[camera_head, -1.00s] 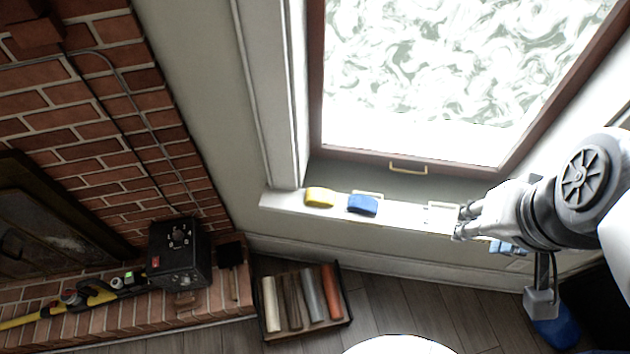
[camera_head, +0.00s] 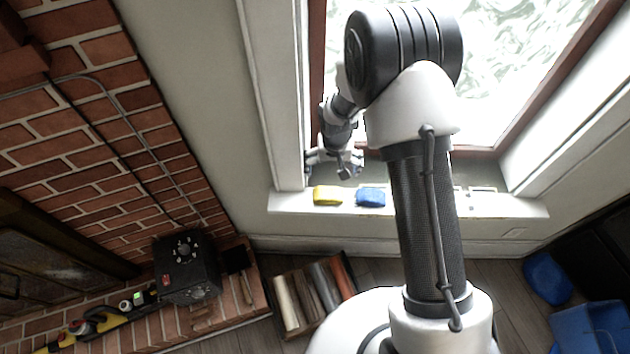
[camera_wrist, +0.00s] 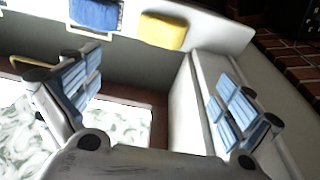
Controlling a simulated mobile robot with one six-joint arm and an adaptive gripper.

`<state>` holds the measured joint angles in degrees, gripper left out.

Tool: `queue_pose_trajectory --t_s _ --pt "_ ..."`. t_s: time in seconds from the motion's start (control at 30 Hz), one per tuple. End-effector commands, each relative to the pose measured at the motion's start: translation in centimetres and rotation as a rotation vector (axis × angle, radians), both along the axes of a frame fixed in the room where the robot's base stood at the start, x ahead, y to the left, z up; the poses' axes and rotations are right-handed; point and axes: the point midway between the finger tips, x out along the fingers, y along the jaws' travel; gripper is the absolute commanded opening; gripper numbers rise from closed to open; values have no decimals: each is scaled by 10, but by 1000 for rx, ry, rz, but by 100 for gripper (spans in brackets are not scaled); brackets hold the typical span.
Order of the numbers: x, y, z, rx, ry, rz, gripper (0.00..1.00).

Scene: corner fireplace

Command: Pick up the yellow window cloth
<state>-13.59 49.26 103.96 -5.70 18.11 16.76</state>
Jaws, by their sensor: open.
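The yellow cloth (camera_head: 327,195) lies at the left end of the white window sill in the head view. It also shows at the top middle of the wrist view (camera_wrist: 163,32), beyond and between my fingers. My gripper (camera_head: 335,172) is open and empty, just above the sill and close behind the yellow cloth in the picture. In the wrist view my gripper's two fingers (camera_wrist: 155,100) stand wide apart with blue pads, and nothing is between them. A blue cloth (camera_head: 370,196) lies on the sill to the right of the yellow one.
The window frame and wall post (camera_head: 284,100) stand close to the left of my gripper. The sill (camera_head: 515,207) is narrow. A tray of logs (camera_head: 312,290) is on the floor below. A black box (camera_head: 186,267) sits on the brick hearth. Blue bins (camera_head: 590,325) stand at right.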

Motion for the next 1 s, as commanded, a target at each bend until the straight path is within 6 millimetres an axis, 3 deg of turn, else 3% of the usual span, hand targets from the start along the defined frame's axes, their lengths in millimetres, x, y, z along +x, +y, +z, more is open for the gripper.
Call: queue_pose_trajectory --t_s 0.23,0.6,1.0 --pt "2 2 -35 0 8 1 100" --pt "13 2 -113 0 8 1 100" --pt "18 1 -151 0 7 0 100"
